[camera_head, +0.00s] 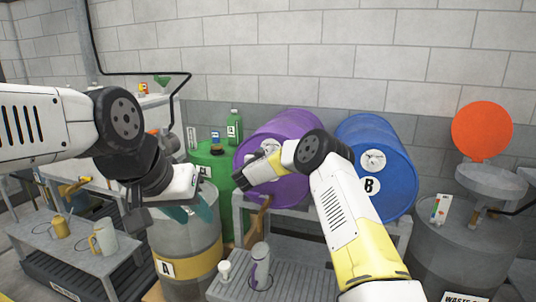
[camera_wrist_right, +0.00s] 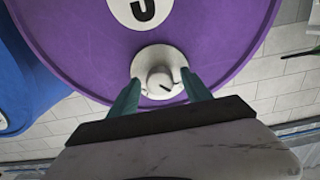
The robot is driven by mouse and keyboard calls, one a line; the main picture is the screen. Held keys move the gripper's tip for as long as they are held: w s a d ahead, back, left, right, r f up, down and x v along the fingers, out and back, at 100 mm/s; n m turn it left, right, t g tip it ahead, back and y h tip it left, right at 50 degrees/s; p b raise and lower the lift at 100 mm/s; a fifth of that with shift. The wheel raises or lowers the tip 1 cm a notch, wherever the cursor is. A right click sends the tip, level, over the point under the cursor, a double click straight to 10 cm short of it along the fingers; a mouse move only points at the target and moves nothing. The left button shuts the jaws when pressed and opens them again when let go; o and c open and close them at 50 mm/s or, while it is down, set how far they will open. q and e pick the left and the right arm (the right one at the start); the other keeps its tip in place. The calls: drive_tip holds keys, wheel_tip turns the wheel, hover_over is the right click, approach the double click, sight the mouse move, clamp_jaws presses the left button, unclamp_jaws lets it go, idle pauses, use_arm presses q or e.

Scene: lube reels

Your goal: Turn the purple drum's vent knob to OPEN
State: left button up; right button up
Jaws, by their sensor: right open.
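The purple drum (camera_head: 285,130) lies on its side on a grey rack, its end facing me, partly hidden by my right arm. In the right wrist view its purple end (camera_wrist_right: 215,40) fills the top. Its vent knob (camera_wrist_right: 160,82) is a small white knob on a round white plate (camera_wrist_right: 150,57), with a short dark slanted mark. My right gripper (camera_wrist_right: 160,88) is open, with its teal fingertips on either side of the knob. I cannot tell whether they touch it. My left gripper (camera_head: 190,211) has its teal fingers apart above the yellow-banded drum, and seems empty.
A blue drum (camera_head: 378,150) marked B lies right of the purple one. A green drum (camera_head: 212,170) stands to the left. A grey drum with a yellow band (camera_head: 188,268) stands below my left gripper. Mugs (camera_head: 104,237) stand on a low bench; a waste drum (camera_head: 460,240) is at right.

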clamp_jaws()
drive_tip(key=shift+m, duration=0.3)
drive_tip(key=shift+f+m, duration=0.1)
drive_tip(key=shift+m, duration=8.5)
